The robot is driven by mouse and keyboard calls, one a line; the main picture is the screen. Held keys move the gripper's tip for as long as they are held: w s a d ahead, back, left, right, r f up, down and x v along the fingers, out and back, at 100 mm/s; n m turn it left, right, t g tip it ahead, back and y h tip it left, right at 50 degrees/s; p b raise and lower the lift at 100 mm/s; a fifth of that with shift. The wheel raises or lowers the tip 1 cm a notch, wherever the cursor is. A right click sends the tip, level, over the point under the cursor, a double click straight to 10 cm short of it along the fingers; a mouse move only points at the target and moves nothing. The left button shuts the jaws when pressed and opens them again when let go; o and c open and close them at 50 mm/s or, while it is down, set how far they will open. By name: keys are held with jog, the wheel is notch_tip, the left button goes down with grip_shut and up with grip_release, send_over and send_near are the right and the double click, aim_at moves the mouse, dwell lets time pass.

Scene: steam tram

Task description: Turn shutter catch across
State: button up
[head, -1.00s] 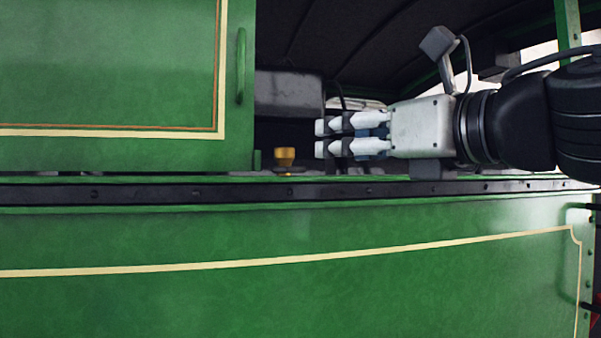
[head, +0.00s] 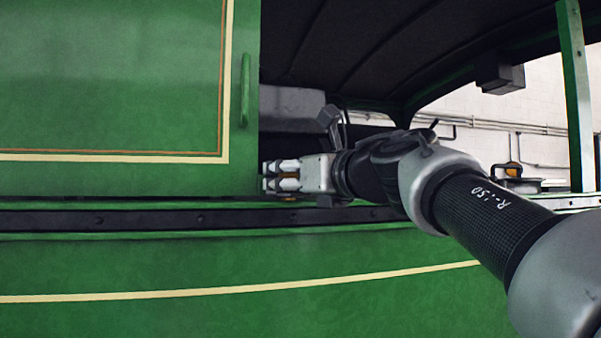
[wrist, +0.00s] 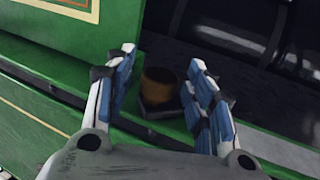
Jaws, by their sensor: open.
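The shutter catch is a small brass knob (wrist: 160,88) on a dark square base, on the green ledge beside the shutter. In the wrist view it stands between the two open fingers of my gripper (wrist: 165,95), with space visible on both sides. In the head view my gripper (head: 278,176) is over the catch and hides most of it; only bits of brass (head: 288,199) show around the fingers. The green shutter panel (head: 110,80), with cream and orange lining, is left of the gripper. I cannot tell whether the fingers touch the knob.
A green vertical handle (head: 245,90) sits on the shutter's right edge, just above my gripper. A dark rail (head: 150,220) runs below the ledge. A green post (head: 576,90) stands at the right. The dark cab opening lies behind my gripper.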

jog(key=shift+w+a, duration=0.25)
jog(key=shift+w, duration=0.1)
jog(key=c, duration=1)
